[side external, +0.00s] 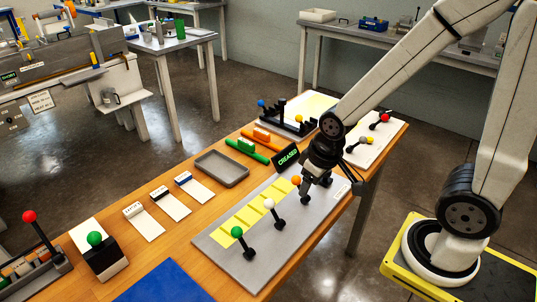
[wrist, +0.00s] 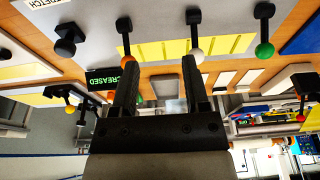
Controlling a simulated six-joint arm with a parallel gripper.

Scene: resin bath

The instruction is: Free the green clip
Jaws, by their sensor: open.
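What looks like the green clip (side external: 246,146) lies on the wooden table beyond the grey tray, as a green block on a long green strip. I cannot make it out in the wrist view. My gripper (side external: 313,188) is open and empty over the right part of a grey lever panel (side external: 215,239), well to the right of the clip. In the wrist view the open fingers (wrist: 158,62) point at the panel. The orange-ball lever (wrist: 127,50) shows at the left fingertip and the white-ball lever (wrist: 195,38) at the right one; I cannot tell whether they touch.
A green-ball lever (side external: 237,232) stands on the panel. A black "CREASED" sign (side external: 287,156) stands behind it. An orange clip-like piece (side external: 265,138) lies beside the green one. A grey tray (side external: 222,181), white cards and a black rack (side external: 290,123) share the table.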

